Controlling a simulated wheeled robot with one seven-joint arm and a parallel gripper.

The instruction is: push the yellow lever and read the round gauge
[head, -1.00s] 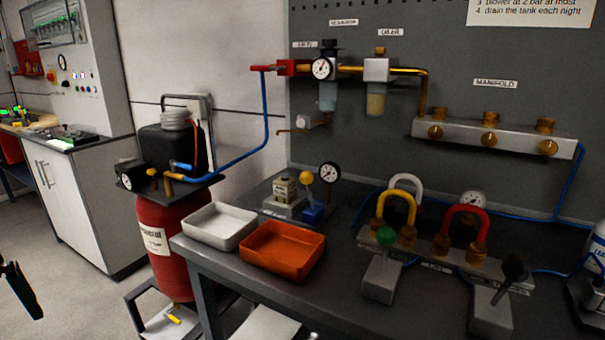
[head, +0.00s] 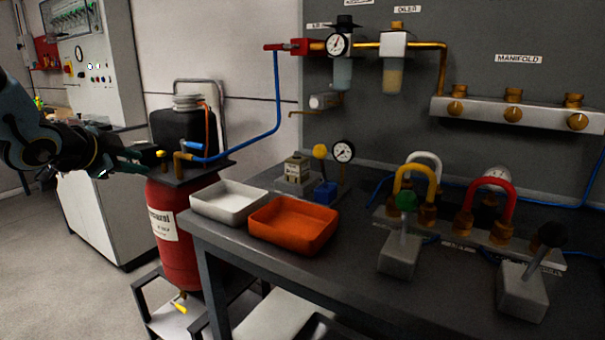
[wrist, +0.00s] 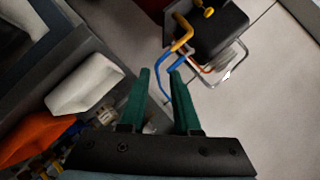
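A lever with a yellow ball (head: 319,152) stands upright on a small grey block (head: 296,172) with a blue part (head: 325,192) at the back of the bench. A round white-faced gauge (head: 343,151) stands just right of it; its dial faces the head camera, but its reading is too small to tell. My gripper (head: 135,160) is at the left, beside the black compressor and well away from the lever. In the wrist view its green fingers (wrist: 160,74) are apart with nothing between them. I cannot make out the yellow lever in the wrist view.
A white tray (head: 230,222) and an orange tray (head: 293,252) lie on the bench front. The black compressor (head: 178,132) on a red tank (head: 172,240), with a blue hose, stands between my gripper and the bench. Green and black ball levers (head: 407,200) stand right.

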